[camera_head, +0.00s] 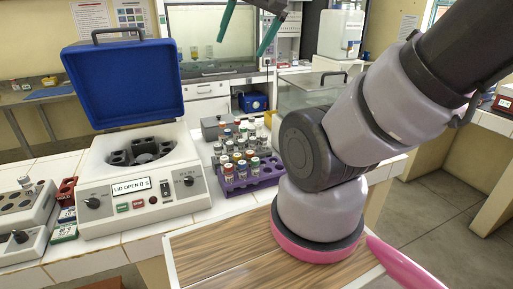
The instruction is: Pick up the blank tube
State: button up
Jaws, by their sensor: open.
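My gripper (241,46) is at the top of the view, with two green fingers spread apart and nothing seen between them. A purple rack (252,184) stands on the white tiled bench and holds several capped tubes (254,165). Their caps are red, orange, white and blue. More capped tubes (245,128) stand behind it. The tubes are too small to read, and I cannot tell which one is blank. The gripper appears above and behind the rack in the picture, apart from the tubes.
A centrifuge (150,212) with its blue lid (125,83) raised stands left of the rack; its display reads "LID OPEN 0 S". A grey device (25,225) and small red and green boxes (64,232) are at far left. A grey box (212,128) stands behind the rack.

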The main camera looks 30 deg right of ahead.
aim_at(242, 142)
jog(key=k+l+u, duration=0.1)
jog(key=l, duration=0.3)
jog(key=k+l+u, duration=0.1)
jog(key=l, duration=0.3)
jog(key=k+l+u, duration=0.1)
jog(key=l, duration=0.3)
jog(key=k+l+u, duration=0.1)
jog(key=l, duration=0.3)
jog(key=k, duration=0.1)
